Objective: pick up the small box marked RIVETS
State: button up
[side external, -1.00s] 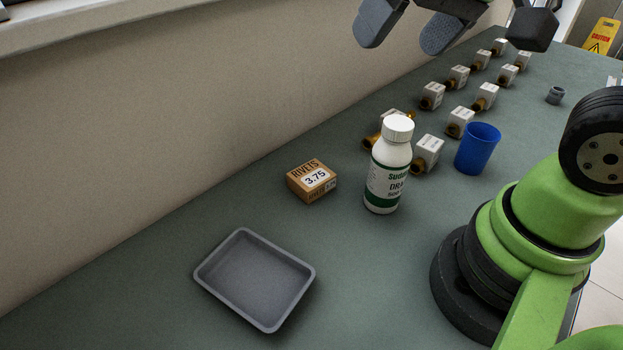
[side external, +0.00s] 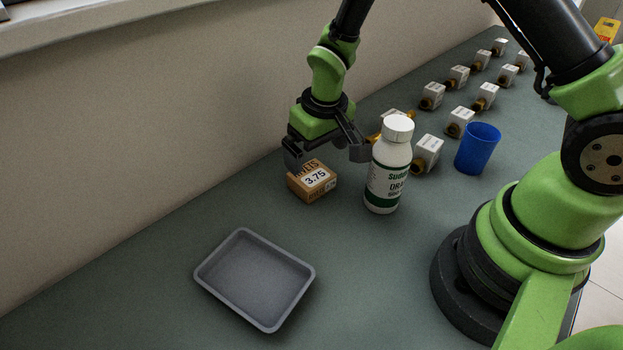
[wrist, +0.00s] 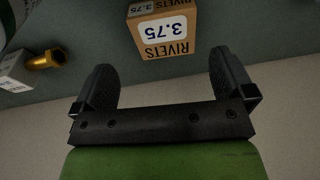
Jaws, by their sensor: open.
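The small brown box marked RIVETS (side external: 313,182), with a white 3.75 label, sits on the bench near the wall. It also shows at the top of the wrist view (wrist: 163,32), ahead of the fingers and apart from them. My gripper (side external: 327,160) is open and empty, just above and behind the box on the wall side. In the wrist view its two dark fingers (wrist: 163,85) are spread wide, with bare bench and wall between them. In the side view the left finger overlaps the box's back corner; I cannot tell if it touches.
A white bottle (side external: 388,172) stands close to the right of the box. A blue cup (side external: 477,149) and several white boxes with brass fittings (side external: 428,151) are farther right. A grey tray (side external: 207,273) lies in front. The bench left of the box is clear.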

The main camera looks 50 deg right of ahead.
aim_at(312, 174)
jog(key=f, duration=0.4)
jog(key=w+f, duration=0.1)
jog(key=f, duration=0.1)
jog(key=shift+a+f, duration=0.2)
jog(key=shift+a, duration=0.05)
jog(key=c, duration=0.9)
